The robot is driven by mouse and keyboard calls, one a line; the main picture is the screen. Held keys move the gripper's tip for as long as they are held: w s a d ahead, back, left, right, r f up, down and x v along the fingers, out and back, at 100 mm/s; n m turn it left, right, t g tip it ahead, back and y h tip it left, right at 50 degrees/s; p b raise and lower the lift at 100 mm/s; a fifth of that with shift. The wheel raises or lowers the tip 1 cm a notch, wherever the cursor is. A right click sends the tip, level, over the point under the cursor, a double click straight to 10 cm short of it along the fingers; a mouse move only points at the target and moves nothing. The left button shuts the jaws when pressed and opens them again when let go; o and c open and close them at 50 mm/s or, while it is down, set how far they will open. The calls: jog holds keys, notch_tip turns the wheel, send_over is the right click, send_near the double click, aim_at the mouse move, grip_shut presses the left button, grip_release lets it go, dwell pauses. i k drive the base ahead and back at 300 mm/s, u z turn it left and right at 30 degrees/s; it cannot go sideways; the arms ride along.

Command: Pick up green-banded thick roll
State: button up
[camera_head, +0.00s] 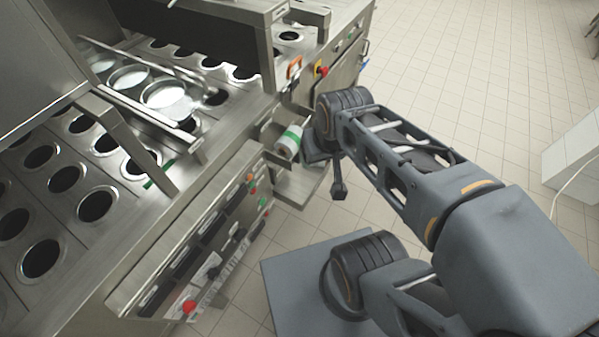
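The green-banded thick roll (288,141) is a white cylinder with a green band around it. It sits at the side of the steel machine, above a small metal shelf (296,184). My gripper (316,152) is at the end of my arm, just right of the roll and very close to it. My wrist and arm hide most of the gripper. I cannot tell whether its fingers touch the roll or whether they are open or shut.
The cup filler (60,130) with rows of round holes fills the left. Its control panel (205,250) has several buttons, including a red one (189,306). A red-yellow switch (321,70) is above the roll.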

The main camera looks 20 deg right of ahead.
aim_at(287, 144)
jog(key=z, duration=1.3)
jog(key=k, duration=0.7)
jog(key=u, duration=0.95)
jog(key=i, duration=0.5)
jog(key=z, duration=0.05)
